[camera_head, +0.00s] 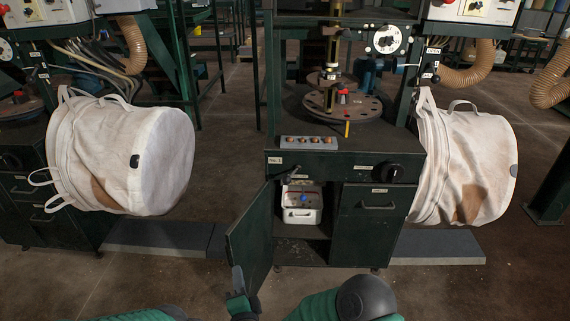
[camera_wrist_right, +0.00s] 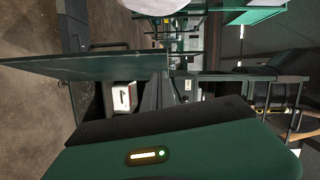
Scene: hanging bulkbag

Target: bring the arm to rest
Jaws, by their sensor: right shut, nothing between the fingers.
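My right gripper (camera_head: 238,282) is at the bottom centre of the head view, shut and empty, in front of the lower edge of the open cabinet door (camera_head: 251,238). The picture does not settle whether they touch. My right arm (camera_head: 312,305) comes in low from the right, bent at a dark round joint.
A dark green machine cabinet (camera_head: 376,205) stands ahead, with a white box (camera_head: 301,204) inside. The open door also shows in the right wrist view (camera_wrist_right: 110,66). White bulk bags hang at left (camera_head: 150,160) and right (camera_head: 470,165). Floor in front is clear.

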